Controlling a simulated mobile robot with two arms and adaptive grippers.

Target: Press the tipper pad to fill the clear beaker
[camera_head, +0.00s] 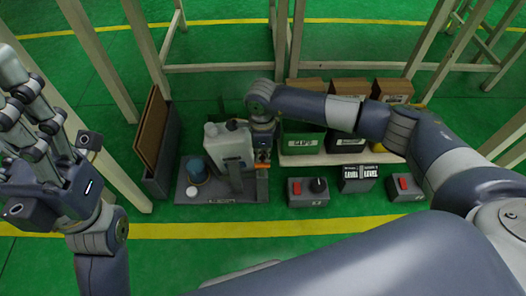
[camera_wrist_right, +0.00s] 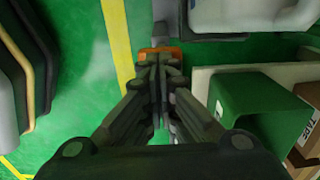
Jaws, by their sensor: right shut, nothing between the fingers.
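The tipper stand (camera_head: 225,198) is a dark grey base on the floor, holding an upright-looking white jug (camera_head: 232,148). A bluish round vessel (camera_head: 196,172), possibly the clear beaker, stands left of the jug; its contents cannot be made out. The orange tipper pad (camera_head: 262,168) is at the stand's right side, and in the right wrist view the orange pad (camera_wrist_right: 160,52) lies at the fingertips. My right gripper (camera_wrist_right: 160,62) is shut and empty, over or touching the pad; contact is unclear. In the head view my right gripper (camera_head: 262,150) partly hides it. My left gripper (camera_head: 30,110) is raised at far left.
A white round piece (camera_head: 191,191) sits on the stand's front left. A dark bin with brown boards (camera_head: 152,130) stands left. Right are a green bin (camera_head: 303,140), cardboard boxes (camera_head: 350,87) and control boxes (camera_head: 308,191). Pale posts surround the area; floor in front is clear.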

